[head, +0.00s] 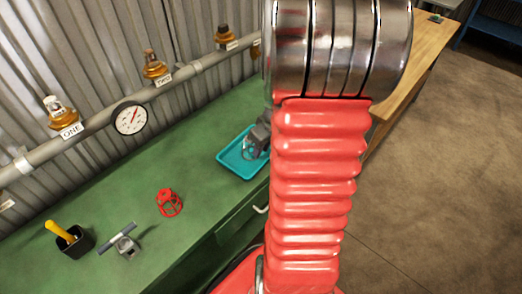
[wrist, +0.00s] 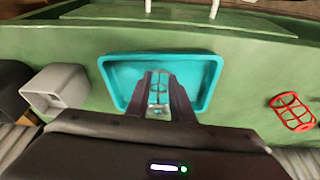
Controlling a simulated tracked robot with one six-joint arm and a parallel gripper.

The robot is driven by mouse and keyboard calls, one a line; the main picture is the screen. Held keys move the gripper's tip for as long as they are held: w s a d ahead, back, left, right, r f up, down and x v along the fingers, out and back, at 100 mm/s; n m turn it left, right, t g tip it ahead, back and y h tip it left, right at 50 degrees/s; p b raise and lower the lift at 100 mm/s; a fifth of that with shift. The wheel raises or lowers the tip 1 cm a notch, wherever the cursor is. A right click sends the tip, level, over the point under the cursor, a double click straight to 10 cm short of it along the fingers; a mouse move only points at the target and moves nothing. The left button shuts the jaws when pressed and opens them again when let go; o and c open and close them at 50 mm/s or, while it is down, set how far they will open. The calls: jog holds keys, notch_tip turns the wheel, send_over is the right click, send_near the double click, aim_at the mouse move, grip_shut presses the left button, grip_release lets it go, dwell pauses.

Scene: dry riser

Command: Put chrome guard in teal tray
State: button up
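The teal tray (head: 230,168) lies on the green bench, partly hidden behind my arm in the head view. In the wrist view the tray (wrist: 125,82) is centred below my gripper (wrist: 160,103). The chrome guard (wrist: 159,88), a small shiny cage, is between my fingers, which close on its sides. In the head view my gripper (head: 259,140) is over the tray's right part, with a bit of the chrome guard (head: 249,152) showing beneath. I cannot tell whether the guard touches the tray floor.
A red guard (head: 169,203) stands on the bench left of the tray; it also shows in the wrist view (wrist: 292,113). A grey tool with a bar (head: 127,246) and a black holder with a yellow handle (head: 75,243) stand further left. A pipe with a gauge (head: 130,118) runs behind.

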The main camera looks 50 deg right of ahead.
jog(key=v, duration=1)
jog(key=shift+r, duration=0.1)
dwell(0.6)
jog(key=w+a+r, duration=0.1)
jog(key=a+r, duration=0.3)
jog(key=a, duration=0.4)
jog(key=w+a+r, duration=0.1)
jog(key=a+r, duration=0.2)
jog(key=a, duration=0.5)
jog(key=s+a+r+t, duration=0.1)
jog(key=s+a+r, duration=0.1)
jog(key=a, duration=0.4)
jog(key=s+a+r+t, duration=0.1)
jog(key=s+a+r, duration=0.1)
jog(key=s+a, duration=0.2)
jog(key=a, duration=0.2)
jog(key=shift+a+n, duration=0.3)
jog(key=shift+a, duration=0.1)
